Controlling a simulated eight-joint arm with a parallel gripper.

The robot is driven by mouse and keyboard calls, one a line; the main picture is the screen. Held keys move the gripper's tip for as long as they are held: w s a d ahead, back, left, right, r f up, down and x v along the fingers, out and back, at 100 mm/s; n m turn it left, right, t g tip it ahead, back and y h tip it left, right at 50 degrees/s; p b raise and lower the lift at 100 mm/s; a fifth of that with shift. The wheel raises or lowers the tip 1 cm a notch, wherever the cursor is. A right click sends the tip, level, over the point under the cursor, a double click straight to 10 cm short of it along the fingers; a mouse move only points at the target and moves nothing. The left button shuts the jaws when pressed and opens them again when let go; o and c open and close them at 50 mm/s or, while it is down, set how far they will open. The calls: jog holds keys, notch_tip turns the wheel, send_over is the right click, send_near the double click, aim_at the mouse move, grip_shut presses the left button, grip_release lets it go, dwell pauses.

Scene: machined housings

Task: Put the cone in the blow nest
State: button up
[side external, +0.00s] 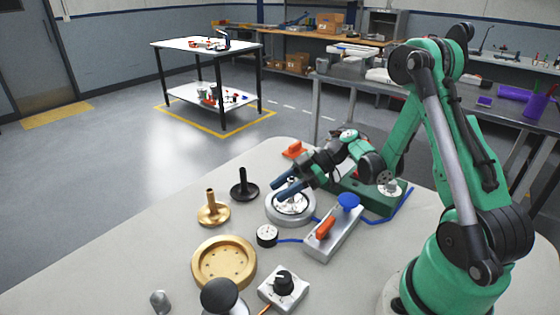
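The likely blow nest is a round silver ring (272,214) on the table, with a pale metal part inside its opening. A blue hose runs close by it. My gripper (275,190) reaches in from the right, over the ring's left half. Its two dark blue fingers are apart, with nothing visible between them. The fingers and wrist hide part of the ring and its inside. I cannot tell for sure which part is the cone. A small grey rounded piece (160,301) lies at the front left. A brass flared piece with a stem (212,211) and a black one (244,189) stand left of the ring.
A brass dish (224,263), a dark knob (220,296) and a dial box (283,288) stand in front. A grey box with an orange lever (326,229) and blue button (348,201) is to the right, with a black-and-white gauge (267,235) beside it. The table's left is clear.

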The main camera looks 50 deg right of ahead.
jog(key=shift+o, duration=0.3)
jog(key=shift+r, duration=0.2)
jog(key=v, duration=1.2)
jog(key=r+m+g+h, duration=0.1)
jog(key=m+g+h, duration=0.1)
jog(key=m+h, duration=0.25)
send_over(300, 207)
jog(key=s+a+r+m+t+h, duration=0.2)
jog(key=a+m+h, duration=0.3)
jog(key=a+m, duration=0.2)
jog(key=shift+s+a+r+t+h, duration=0.25)
jog(key=shift+s+a+t+h, duration=0.1)
jog(key=shift+a, duration=0.15)
jog(key=shift+c, duration=0.3)
